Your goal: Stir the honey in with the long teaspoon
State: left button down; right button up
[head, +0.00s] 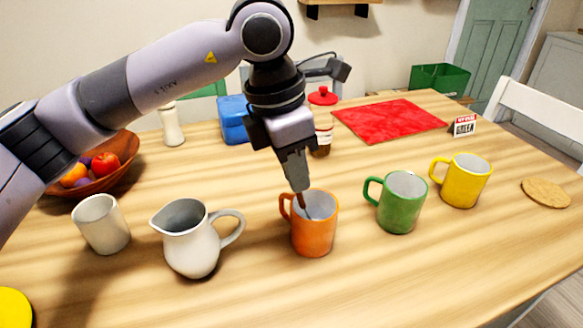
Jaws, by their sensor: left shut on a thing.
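My left gripper (297,181) points down just above the orange mug (316,236) on the wooden table. It is shut on a thin brown spoon handle (303,201), which goes down into the mug. The spoon's lower end is hidden inside the mug, and so are the mug's contents. A jar with a red lid (322,98) and a pale and brown body stands behind the gripper, partly covered by it; I cannot tell whether it holds honey. My right gripper is not in view.
Around the orange mug stand a white pitcher (190,246), a white cup (102,228), a green mug (401,207) and a yellow mug (467,183). Behind are a fruit bowl (117,160), a blue box (233,122) and a red mat (388,121). The front right table is clear.

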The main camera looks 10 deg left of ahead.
pick_arm(q)
jog(key=shift+r, duration=0.1)
jog(key=shift+p+v, duration=1)
jog(key=shift+v, duration=0.55)
jog(key=p+v, duration=0.3)
jog(key=v, duration=0.3)
jog(key=shift+p, duration=0.3)
jog(key=p+v, duration=0.2)
jog(key=v, duration=0.1)
jog(key=d+p+v, duration=0.1)
jog(key=v, duration=0.1)
jog(key=shift+w+r+p, duration=0.1)
jog(key=shift+w+p, duration=0.15)
jog(key=shift+p, duration=0.05)
dwell(0.7)
